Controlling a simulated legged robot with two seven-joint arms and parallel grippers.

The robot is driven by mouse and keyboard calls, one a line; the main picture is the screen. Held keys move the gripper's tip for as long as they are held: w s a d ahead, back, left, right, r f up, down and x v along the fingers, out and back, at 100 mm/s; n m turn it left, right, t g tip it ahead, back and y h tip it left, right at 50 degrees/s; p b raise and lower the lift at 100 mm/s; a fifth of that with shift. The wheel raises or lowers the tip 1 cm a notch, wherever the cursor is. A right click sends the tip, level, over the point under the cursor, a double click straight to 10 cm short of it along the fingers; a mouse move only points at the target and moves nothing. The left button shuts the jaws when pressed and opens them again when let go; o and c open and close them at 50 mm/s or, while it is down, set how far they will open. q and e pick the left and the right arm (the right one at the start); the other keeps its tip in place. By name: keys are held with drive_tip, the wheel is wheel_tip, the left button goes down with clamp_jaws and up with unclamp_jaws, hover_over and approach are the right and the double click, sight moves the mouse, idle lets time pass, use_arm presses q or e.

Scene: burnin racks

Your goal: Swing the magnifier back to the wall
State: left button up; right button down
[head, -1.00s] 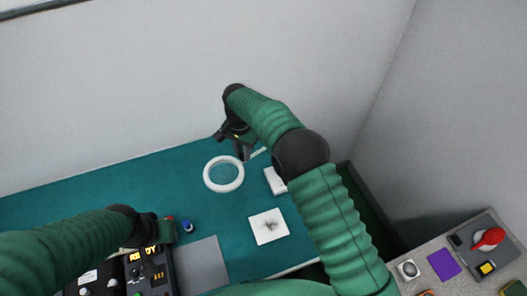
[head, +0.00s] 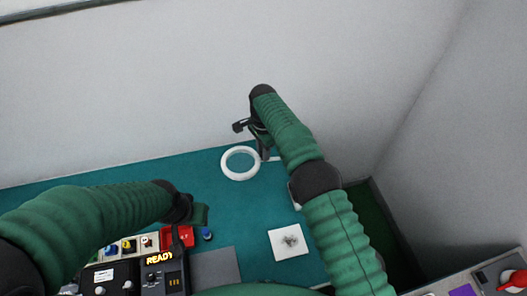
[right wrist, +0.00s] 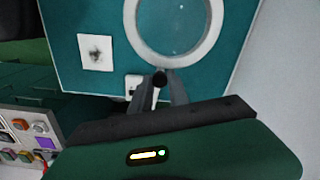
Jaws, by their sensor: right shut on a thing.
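The magnifier (head: 224,163) is a white ring with a clear lens, over the back of the teal mat near the wall. It also shows large at the top of the right wrist view (right wrist: 133,25). My right gripper (head: 264,153) is at the ring's right side.
The grey wall (head: 150,90) rises behind the teal mat (head: 110,180). A white card with a dark mark (head: 289,243) and a grey pad (head: 216,266) lie in front. A device reading READY (head: 160,275) and a red block (head: 178,238) are at front left.

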drive_tip(key=shift+s+a, duration=0.1)
drive_tip(key=c, duration=1.3)
unclamp_jaws()
drive_tip(key=shift+o, duration=0.2)
drive_tip(key=shift+r, duration=0.1)
wheel_tip(320, 180, up, 5)
drive_tip(key=shift+r+b, duration=0.1)
drive_tip(key=shift+b, duration=0.7)
wheel_tip(320, 180, up, 11)
drive_tip(key=p, duration=1)
drive_tip(key=shift+r+p, duration=0.15)
drive_tip(key=shift+p, duration=0.2)
